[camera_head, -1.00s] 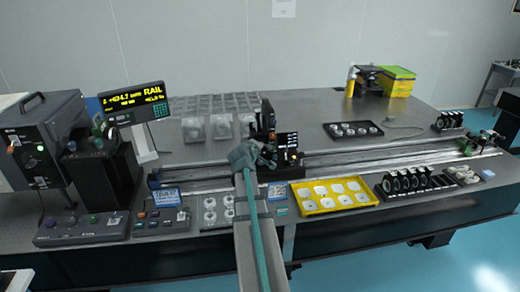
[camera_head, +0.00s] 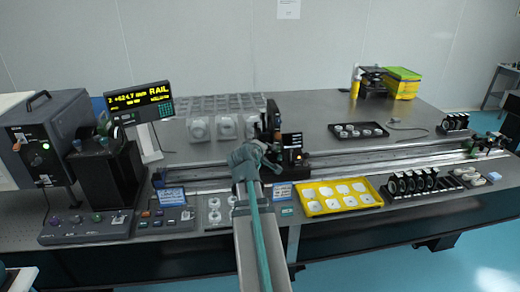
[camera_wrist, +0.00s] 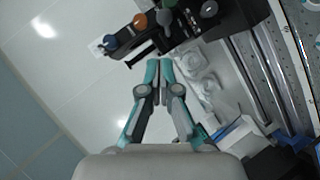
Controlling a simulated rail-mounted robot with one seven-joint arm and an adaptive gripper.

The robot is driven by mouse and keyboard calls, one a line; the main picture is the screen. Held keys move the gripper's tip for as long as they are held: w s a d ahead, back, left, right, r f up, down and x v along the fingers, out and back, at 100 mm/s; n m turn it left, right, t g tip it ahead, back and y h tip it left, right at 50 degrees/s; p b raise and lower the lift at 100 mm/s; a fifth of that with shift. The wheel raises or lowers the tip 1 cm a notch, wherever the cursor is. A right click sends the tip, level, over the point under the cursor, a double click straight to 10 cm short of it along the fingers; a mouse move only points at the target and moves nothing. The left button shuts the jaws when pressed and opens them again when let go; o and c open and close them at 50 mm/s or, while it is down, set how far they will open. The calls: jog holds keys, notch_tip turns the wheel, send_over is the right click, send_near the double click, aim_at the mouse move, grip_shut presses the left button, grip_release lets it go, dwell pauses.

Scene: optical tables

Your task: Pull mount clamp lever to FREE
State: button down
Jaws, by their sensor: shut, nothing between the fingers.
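The black mount (camera_head: 272,118) stands on the rail carriage in the middle of the bench, just beyond my gripper. In the wrist view the mount's dark body (camera_wrist: 185,25) carries several coloured knobs, among them an orange one and a blue one. A thin black bar (camera_wrist: 142,57), possibly the clamp lever, sticks out below the body. Its FREE marking cannot be read. My gripper (camera_wrist: 159,62) has its fingertips together, empty, just right of and close to this bar. I cannot tell whether they touch. In the head view the gripper (camera_head: 252,157) partly covers the mount's base.
The long rail (camera_head: 400,153) runs along the bench. A yellow tray (camera_head: 312,208) of pale parts lies right of my arm, with black ring holders (camera_head: 408,184) beyond it. The readout display (camera_head: 138,102) and control boxes stand left. A black tray (camera_head: 358,130) lies behind the rail.

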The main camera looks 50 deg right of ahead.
jog(key=shift+s+a+r, duration=0.35)
jog(key=shift+s+a, duration=0.15)
jog(key=shift+s, duration=0.1)
jog(key=shift+s+a+r, duration=0.35)
jog(key=shift+s+a, duration=0.15)
jog(key=shift+s, duration=0.1)
jog(key=shift+f, duration=0.1)
